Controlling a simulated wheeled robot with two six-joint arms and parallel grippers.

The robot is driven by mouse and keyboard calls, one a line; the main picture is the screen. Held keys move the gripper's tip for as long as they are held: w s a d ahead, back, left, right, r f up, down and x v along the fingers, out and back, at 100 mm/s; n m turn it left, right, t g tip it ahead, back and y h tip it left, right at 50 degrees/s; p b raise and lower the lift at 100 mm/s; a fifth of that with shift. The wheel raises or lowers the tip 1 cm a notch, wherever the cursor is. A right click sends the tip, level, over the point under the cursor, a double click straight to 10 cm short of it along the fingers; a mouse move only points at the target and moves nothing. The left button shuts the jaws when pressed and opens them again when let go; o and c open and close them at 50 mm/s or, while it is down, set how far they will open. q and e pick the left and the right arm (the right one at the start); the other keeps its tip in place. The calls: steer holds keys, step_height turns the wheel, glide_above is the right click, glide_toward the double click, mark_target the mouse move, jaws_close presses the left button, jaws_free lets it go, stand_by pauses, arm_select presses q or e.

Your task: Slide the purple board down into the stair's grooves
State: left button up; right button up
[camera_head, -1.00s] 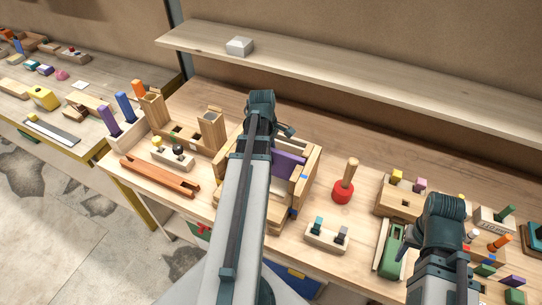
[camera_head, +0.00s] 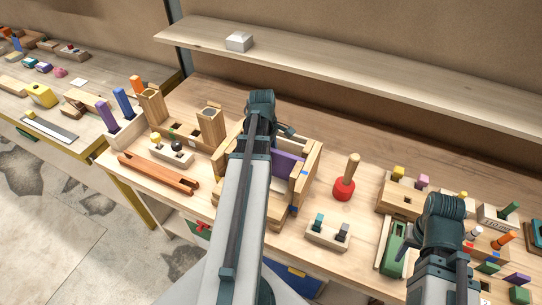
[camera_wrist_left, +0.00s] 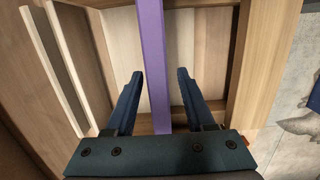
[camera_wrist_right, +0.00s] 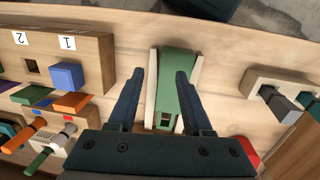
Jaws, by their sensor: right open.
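The purple board (camera_head: 287,166) stands on edge between the wooden sides of the stair (camera_head: 303,180), partly hidden by my left arm in the head view. In the left wrist view the purple board (camera_wrist_left: 152,50) runs lengthwise between the stair's side walls (camera_wrist_left: 263,60); I cannot tell how deep it sits in the grooves. My left gripper (camera_wrist_left: 160,88) is open, one finger on each side of the board with a gap to both. My right gripper (camera_wrist_right: 160,88) is open above a green-topped wooden piece (camera_wrist_right: 178,65).
A red mallet (camera_head: 344,190) and a small peg block (camera_head: 328,233) lie right of the stair. An orange-brown rail (camera_head: 158,174) and a two-post wooden stand (camera_head: 211,128) are to its left. A shelf (camera_head: 350,75) runs behind. Several peg blocks crowd the right side.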

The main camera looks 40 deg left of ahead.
stand_by(0.3)
arm_select(q)
step_height(320, 180, up, 14)
steer(key=a+p, duration=0.1)
steer(key=p, duration=1.2)
steer(key=shift+s+a+p, duration=0.25)
steer(key=shift+a+p, duration=0.05)
steer(key=shift+p, duration=0.1)
arm_select(e)
step_height(320, 180, up, 14)
arm_select(q)
steer(key=shift+f, duration=0.15)
arm_select(e)
steer(key=shift+f, duration=0.15)
